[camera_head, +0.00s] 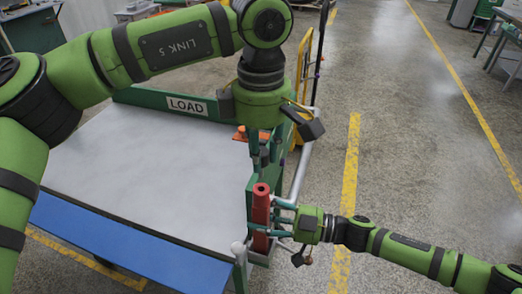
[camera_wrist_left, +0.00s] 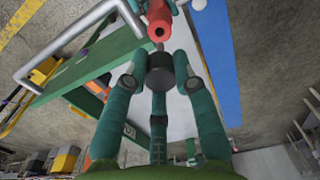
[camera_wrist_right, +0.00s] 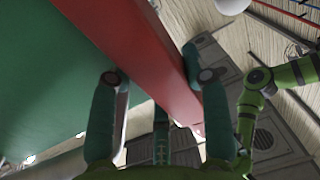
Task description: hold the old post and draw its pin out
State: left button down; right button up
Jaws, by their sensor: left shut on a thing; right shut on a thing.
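The old post is a red upright tube (camera_head: 261,208) at the near right corner of the platform. My right gripper (camera_head: 279,219) is shut on it from the right. In the right wrist view the red post (camera_wrist_right: 145,45) runs between my right fingers (camera_wrist_right: 160,80). My left gripper (camera_head: 262,158) points down above the post's top. In the left wrist view its fingers (camera_wrist_left: 158,75) are shut around a dark, round pin head (camera_wrist_left: 160,72). The post's red end (camera_wrist_left: 160,26), with a hole, shows beyond the pin head.
A grey platform (camera_head: 150,160) with a green back wall marked LOAD and a blue front edge (camera_head: 120,250) lies left of the post. A grey bent rail (camera_head: 303,165) stands close behind the post. A yellow frame (camera_head: 303,75) is farther back. The floor at right is open.

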pick_arm(q)
jog(key=shift+r, duration=1.5)
pick_arm(e)
jog(key=o, duration=1.4)
jog(key=shift+d, duration=0.1)
